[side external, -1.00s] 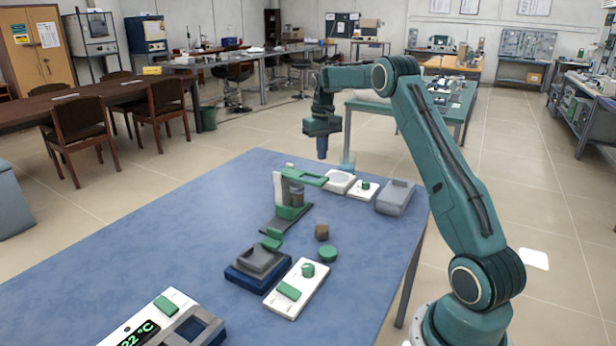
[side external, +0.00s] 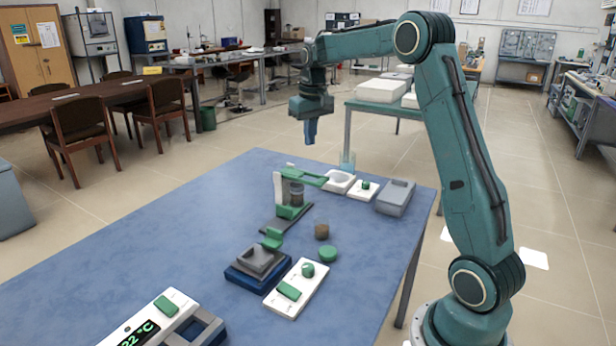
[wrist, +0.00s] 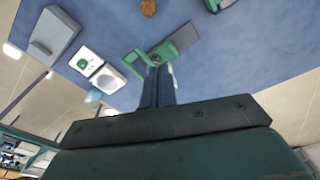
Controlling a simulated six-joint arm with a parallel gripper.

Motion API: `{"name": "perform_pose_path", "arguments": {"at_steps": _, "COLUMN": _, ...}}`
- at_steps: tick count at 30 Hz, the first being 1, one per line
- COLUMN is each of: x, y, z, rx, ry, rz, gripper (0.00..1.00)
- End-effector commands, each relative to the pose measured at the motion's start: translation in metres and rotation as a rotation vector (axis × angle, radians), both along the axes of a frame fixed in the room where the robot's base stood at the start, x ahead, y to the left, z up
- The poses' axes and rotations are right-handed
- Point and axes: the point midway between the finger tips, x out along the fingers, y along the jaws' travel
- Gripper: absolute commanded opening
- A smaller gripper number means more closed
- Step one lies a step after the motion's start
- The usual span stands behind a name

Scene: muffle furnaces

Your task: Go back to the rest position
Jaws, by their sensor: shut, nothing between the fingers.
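My gripper (side external: 310,131) is shut and empty, held in the air above the far edge of the blue table (side external: 150,245), fingers pointing down. In the wrist view its closed fingers (wrist: 158,85) reach toward the green-armed stand. That stand (side external: 292,195) is on the table below and nearer the camera, with a dark cylinder at its post. My gripper is apart from everything on the table.
A white dish unit (side external: 339,181), a small white box with a green knob (side external: 363,189) and a grey box (side external: 396,196) line the far right edge. A brown cylinder (side external: 321,231), green disc (side external: 328,254), white control panel (side external: 296,288) and furnace display (side external: 150,323) stand nearer.

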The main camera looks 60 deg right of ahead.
Motion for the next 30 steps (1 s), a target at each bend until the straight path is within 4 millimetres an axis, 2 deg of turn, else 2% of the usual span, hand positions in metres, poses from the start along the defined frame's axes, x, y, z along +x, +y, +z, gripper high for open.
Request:
{"name": "perform_pose_path", "arguments": {"at_steps": 1, "x": -0.005, "y": 0.013, "z": 0.010, "rx": -0.006, "ry": -0.013, "rz": 0.015, "gripper": 0.00}}
{"name": "perform_pose_path", "arguments": {"at_steps": 6, "x": -0.023, "y": 0.053, "z": 0.034, "rx": -0.024, "ry": -0.051, "rz": 0.059, "gripper": 0.00}}
{"name": "perform_pose_path", "arguments": {"at_steps": 15, "x": -0.067, "y": 0.118, "z": 0.063, "rx": -0.049, "ry": -0.120, "rz": 0.137, "gripper": 0.00}}
{"name": "perform_pose_path", "arguments": {"at_steps": 22, "x": -0.107, "y": 0.161, "z": 0.073, "rx": -0.063, "ry": -0.176, "rz": 0.196, "gripper": 0.00}}
{"name": "perform_pose_path", "arguments": {"at_steps": 30, "x": -0.160, "y": 0.202, "z": 0.071, "rx": -0.073, "ry": -0.241, "rz": 0.267, "gripper": 0.00}}
